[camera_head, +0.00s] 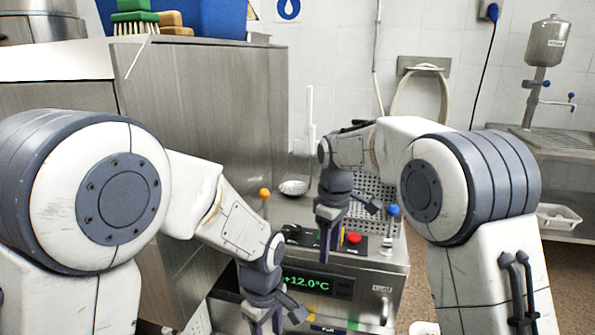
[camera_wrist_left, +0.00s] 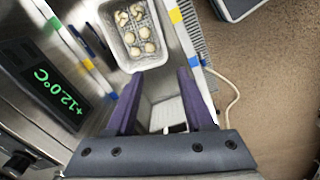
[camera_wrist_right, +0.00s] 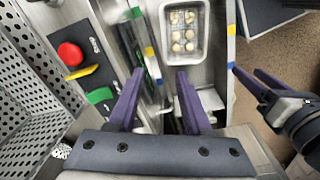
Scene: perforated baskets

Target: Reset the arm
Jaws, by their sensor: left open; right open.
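My right gripper (camera_head: 328,242) hangs open and empty, pointing down in front of the steel machine with the +12.0°C display (camera_head: 306,283). Its two purple fingers stand apart in the right wrist view (camera_wrist_right: 158,105). My left gripper (camera_head: 275,322) is open and empty, low at the bottom edge of the head view. Its fingers are spread in the left wrist view (camera_wrist_left: 158,100). Both wrist views show a white basket with several pale round items, below and beyond the fingers; it is the basket (camera_wrist_left: 162,45) and (camera_wrist_right: 203,15).
The machine top carries a red button (camera_head: 354,237), a blue-knobbed lever (camera_head: 393,211), an orange-knobbed lever (camera_head: 264,193) and a perforated basket (camera_head: 385,192). A tall steel cabinet (camera_head: 205,110) stands at left. A sink counter (camera_head: 560,145) is at right.

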